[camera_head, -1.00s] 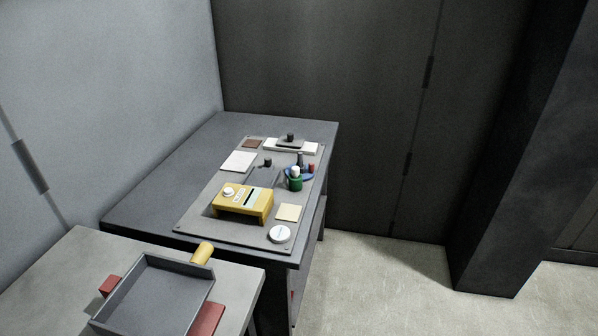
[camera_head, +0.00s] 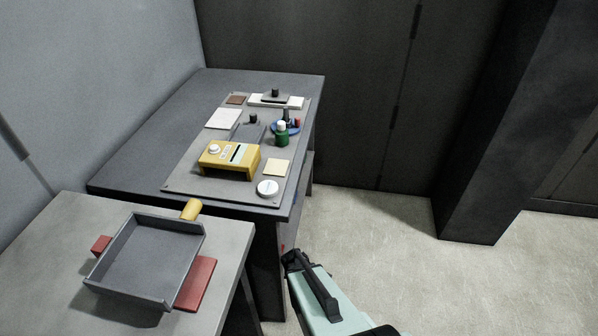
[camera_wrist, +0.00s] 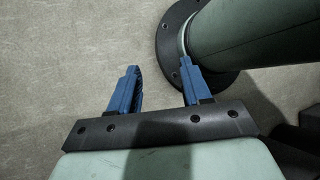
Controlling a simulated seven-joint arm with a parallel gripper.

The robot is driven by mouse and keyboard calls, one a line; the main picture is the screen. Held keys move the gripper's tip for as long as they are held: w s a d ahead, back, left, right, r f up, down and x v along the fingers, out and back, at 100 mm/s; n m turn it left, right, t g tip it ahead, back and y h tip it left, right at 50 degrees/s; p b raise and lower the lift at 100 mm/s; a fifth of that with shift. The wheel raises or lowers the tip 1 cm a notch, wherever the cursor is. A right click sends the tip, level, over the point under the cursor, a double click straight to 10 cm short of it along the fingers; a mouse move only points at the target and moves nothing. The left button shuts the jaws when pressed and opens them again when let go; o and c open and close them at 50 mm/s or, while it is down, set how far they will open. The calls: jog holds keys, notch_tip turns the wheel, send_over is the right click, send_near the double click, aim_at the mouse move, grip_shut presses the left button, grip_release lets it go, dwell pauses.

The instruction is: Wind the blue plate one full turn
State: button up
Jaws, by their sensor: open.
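The blue plate (camera_head: 276,127) is a small round disc on the grey panel on the far table, toward its right edge. Several small upright pieces stand on or beside it, including a dark post and a red one. My gripper's two blue fingers (camera_wrist: 157,90) are spread apart and empty over the bare floor in the wrist view. In the head view my arm is at the bottom, right of the tables and well away from the plate; the fingers do not show there.
The grey panel (camera_head: 180,184) also carries a yellow box (camera_head: 229,160), a white round knob (camera_head: 268,188), a cream square (camera_head: 277,167) and a white block with a dark knob. A grey tray (camera_head: 150,262) with a yellow handle lies on the near table.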

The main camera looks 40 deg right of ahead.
jog(key=w+d+r+m+t+y, duration=0.1)
jog(key=w+d+r+m+t, duration=0.2)
jog(key=w+d, duration=0.8)
jog(key=w+d+r+t+y, duration=0.15)
jog(key=w+d+r, duration=0.45)
jog(key=w, duration=1)
jog(key=w+d+r+m+t, duration=0.1)
jog(key=w+d+r+t, duration=0.2)
jog(key=w+d+r, duration=0.7)
jog(key=w+d+r+m+t, duration=0.1)
jog(key=w+d+r+t, duration=0.35)
jog(key=d+r, duration=0.8)
notch_tip(320, 180, up, 27)
jog(key=n+g+y, duration=0.2)
jog(key=n+y, duration=0.2)
jog(key=n, duration=0.3)
send_over(298, 118)
jog(key=s+d, duration=0.3)
jog(key=d, duration=0.2)
jog(key=shift+h, duration=0.35)
jog(key=x, duration=1.3)
jog(key=shift+w+a+f, duration=0.15)
jog(key=shift+a+f, duration=0.05)
jog(key=shift+f, duration=0.15)
